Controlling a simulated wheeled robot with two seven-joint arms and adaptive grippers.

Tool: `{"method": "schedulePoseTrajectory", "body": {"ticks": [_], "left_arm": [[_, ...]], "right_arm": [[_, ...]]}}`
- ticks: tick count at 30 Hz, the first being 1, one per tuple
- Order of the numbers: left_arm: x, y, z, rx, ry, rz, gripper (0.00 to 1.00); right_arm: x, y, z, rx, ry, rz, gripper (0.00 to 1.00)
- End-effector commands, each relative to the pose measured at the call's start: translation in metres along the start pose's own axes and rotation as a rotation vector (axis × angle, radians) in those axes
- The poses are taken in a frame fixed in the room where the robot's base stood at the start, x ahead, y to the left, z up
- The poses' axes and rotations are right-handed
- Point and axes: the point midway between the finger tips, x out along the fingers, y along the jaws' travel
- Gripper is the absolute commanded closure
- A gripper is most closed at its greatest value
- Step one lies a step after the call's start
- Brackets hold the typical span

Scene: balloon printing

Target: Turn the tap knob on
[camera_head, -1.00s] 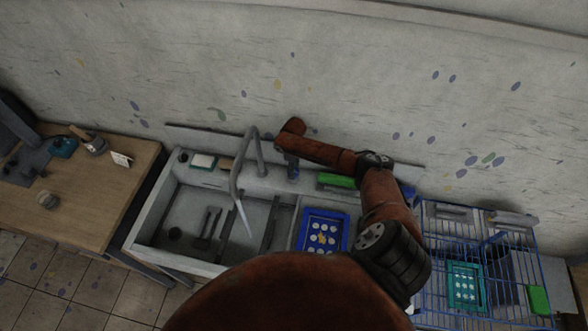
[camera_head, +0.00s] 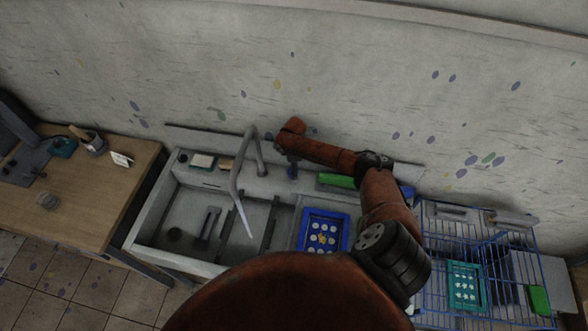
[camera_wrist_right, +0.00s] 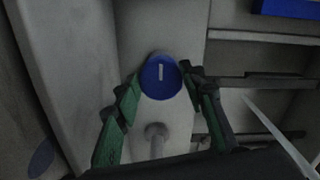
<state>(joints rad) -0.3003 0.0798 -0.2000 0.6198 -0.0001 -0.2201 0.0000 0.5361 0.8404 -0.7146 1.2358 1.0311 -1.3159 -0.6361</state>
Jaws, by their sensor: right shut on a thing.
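The tap knob (camera_wrist_right: 160,77) is round and blue with a short white line upright in the right wrist view. My right gripper (camera_wrist_right: 157,85) is shut on it, with one green-sided finger at each side. In the head view, my right arm reaches over the sink to the knob (camera_head: 292,172) at its back edge; the fingers are mostly hidden there. The grey tap (camera_head: 247,165) stands just left of it, its bent spout over the left basin. I cannot tell whether water runs. My left gripper is not in view.
The sink (camera_head: 150,215) holds dark utensils (camera_head: 207,225) in its left basin and a blue tray (camera_head: 322,232) on the right. A green block (camera_head: 336,180) lies right of the knob. A blue wire rack (camera_head: 475,245) stands at right, a wooden table (camera_head: 90,190) at left.

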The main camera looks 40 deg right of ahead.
Motion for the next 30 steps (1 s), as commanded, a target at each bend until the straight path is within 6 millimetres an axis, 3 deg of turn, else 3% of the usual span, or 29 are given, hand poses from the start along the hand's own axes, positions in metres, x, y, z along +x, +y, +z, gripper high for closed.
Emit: {"method": "schedulePoseTrajectory", "body": {"ticks": [5, 6, 13, 23, 30], "left_arm": [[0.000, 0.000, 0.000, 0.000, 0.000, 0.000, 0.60], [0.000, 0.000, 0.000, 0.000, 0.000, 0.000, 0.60], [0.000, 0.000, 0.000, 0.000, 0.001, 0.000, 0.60], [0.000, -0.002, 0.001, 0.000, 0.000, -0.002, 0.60], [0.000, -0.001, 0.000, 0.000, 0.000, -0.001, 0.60]], "right_arm": [[0.000, 0.000, -0.001, -0.002, 0.002, 0.001, 0.87], [0.000, 0.000, -0.001, -0.002, 0.002, 0.001, 0.61], [0.000, 0.000, -0.001, -0.001, 0.001, 0.000, 0.45], [-0.004, 0.000, 0.000, 0.000, 0.001, 0.001, 0.45], [-0.041, 0.001, 0.000, -0.001, 0.002, 0.003, 0.45]]}}
